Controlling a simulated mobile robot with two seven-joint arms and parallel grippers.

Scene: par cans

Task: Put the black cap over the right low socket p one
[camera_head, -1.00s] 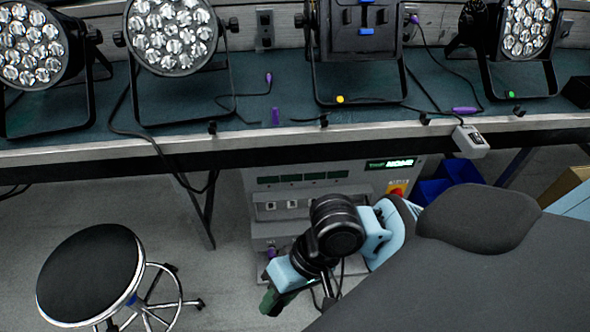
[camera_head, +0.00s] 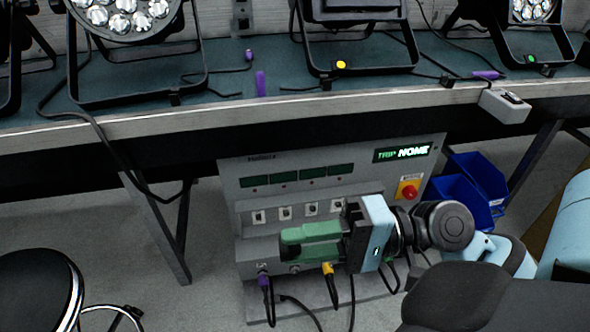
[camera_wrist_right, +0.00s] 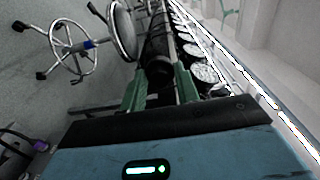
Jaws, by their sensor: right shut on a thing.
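My right gripper (camera_head: 287,245) is in front of the grey power box (camera_head: 262,218) under the bench, with its green fingers pointing left in the head view. In the right wrist view, its green fingers (camera_wrist_right: 160,88) are shut on a dark round thing, which looks like the black cap (camera_wrist_right: 159,72). In the head view the fingers mostly hide the cap. The box's low row has a purple plug (camera_head: 263,279) at left and a yellow plug (camera_head: 328,268) further right. My left gripper is not in view.
A red knob (camera_head: 408,191) and blue bins (camera_head: 474,190) are at the right. Cables hang below the box. The bench edge (camera_head: 150,139) runs above it, with stage lights (camera_head: 128,50) on top. A black stool (camera_head: 38,300) stands at lower left.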

